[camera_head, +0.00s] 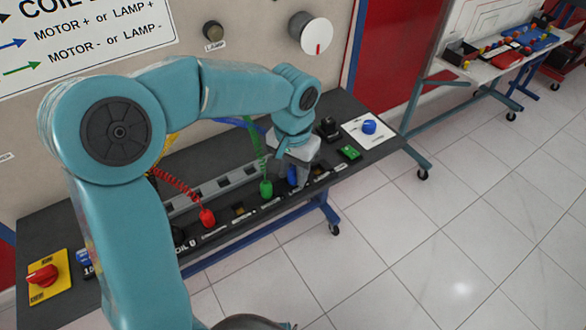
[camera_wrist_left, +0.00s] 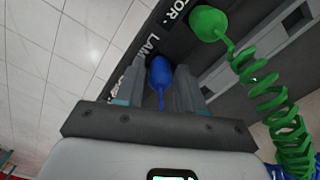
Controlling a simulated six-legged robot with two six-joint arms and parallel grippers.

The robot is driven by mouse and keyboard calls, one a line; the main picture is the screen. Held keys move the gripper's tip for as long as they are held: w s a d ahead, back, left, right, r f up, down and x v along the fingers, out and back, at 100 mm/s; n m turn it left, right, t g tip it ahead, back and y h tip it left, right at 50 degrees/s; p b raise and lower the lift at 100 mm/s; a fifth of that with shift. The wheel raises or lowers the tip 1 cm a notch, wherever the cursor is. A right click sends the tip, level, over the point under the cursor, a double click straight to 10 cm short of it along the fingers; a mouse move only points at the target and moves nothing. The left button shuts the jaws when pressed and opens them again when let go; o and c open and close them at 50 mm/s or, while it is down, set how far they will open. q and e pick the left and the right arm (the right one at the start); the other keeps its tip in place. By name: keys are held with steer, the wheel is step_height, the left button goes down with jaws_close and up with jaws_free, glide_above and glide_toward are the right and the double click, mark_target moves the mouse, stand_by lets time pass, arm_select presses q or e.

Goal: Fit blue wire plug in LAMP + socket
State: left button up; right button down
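The blue wire plug (camera_head: 292,175) is at the front socket strip, right of the green plug (camera_head: 266,188). In the left wrist view the blue plug (camera_wrist_left: 160,71) stands between my finger pads, its tip at the dark strip beside a partly hidden label starting "LAM" (camera_wrist_left: 152,44). Its tip hides the socket, so I cannot tell how deep it sits. My right gripper is not in view.
The green plug (camera_wrist_left: 208,22) and its coiled wire are close beside my left gripper. A red plug (camera_head: 207,217) stands further left on the strip. A red knob (camera_head: 43,275) is at the bench's left end, a blue knob (camera_head: 369,127) at its right. Floor in front is clear.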

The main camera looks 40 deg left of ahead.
arm_select(q)
steer(key=shift+r+p, duration=2.3)
steer(key=shift+r, duration=0.45)
steer(key=shift+r+p, duration=0.75)
steer(key=shift+r, duration=0.1)
steer(key=o, duration=0.6)
steer(key=shift+f, duration=0.1)
steer(key=shift+c, duration=0.2)
step_height(320, 180, up, 16)
steer(key=p, duration=0.1)
steer(key=shift+r, duration=0.2)
